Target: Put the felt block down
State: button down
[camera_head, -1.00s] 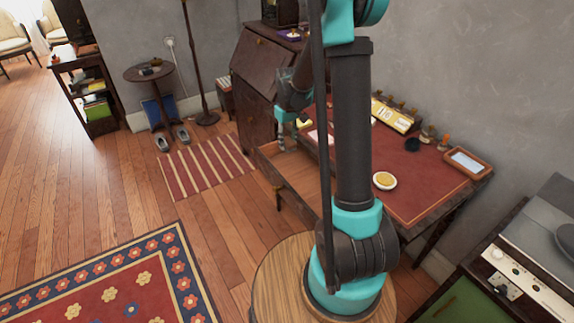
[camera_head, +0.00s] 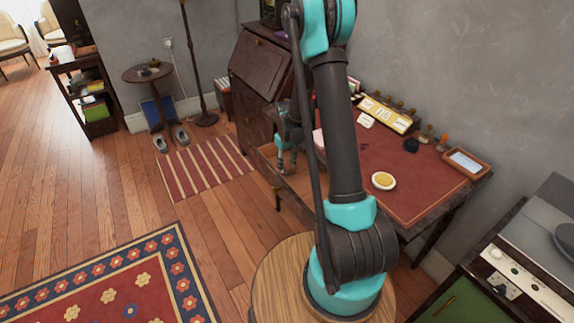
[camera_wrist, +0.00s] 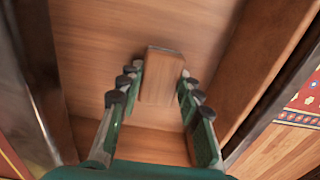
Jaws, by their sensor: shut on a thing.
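My gripper (camera_head: 287,165) is at the open drawer (camera_head: 299,184) of the desk in the head view. In the wrist view my gripper (camera_wrist: 161,73) is shut on the felt block (camera_wrist: 160,82), a brown wooden block with a thin dark far edge. The green fingers with dark pads stand on both sides of it. The drawer's bare wooden floor (camera_wrist: 95,45) lies beyond the block, between the side walls. I cannot tell whether the block touches the floor. The block cannot be made out in the head view.
The red desktop (camera_head: 405,178) carries a round yellow-and-white dish (camera_head: 383,181), a calendar stand (camera_head: 388,112) and a framed tray (camera_head: 466,162). A dark slant-front cabinet (camera_head: 262,80) stands behind the drawer. The drawer floor around the block looks clear.

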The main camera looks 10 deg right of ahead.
aim_at(287, 164)
jog(key=shift+f, duration=0.1)
jog(key=c, duration=1)
grip_release()
jog(key=shift+c, duration=0.2)
notch_tip(287, 164, up, 11)
jog(key=s+d+r+m+t, duration=0.2)
jog(key=s, duration=1.1)
jog(key=s+d+r+m+t, duration=0.1)
jog(key=s+d+m+t, duration=0.1)
jog(key=s, duration=1.1)
jog(key=shift+r, duration=0.35)
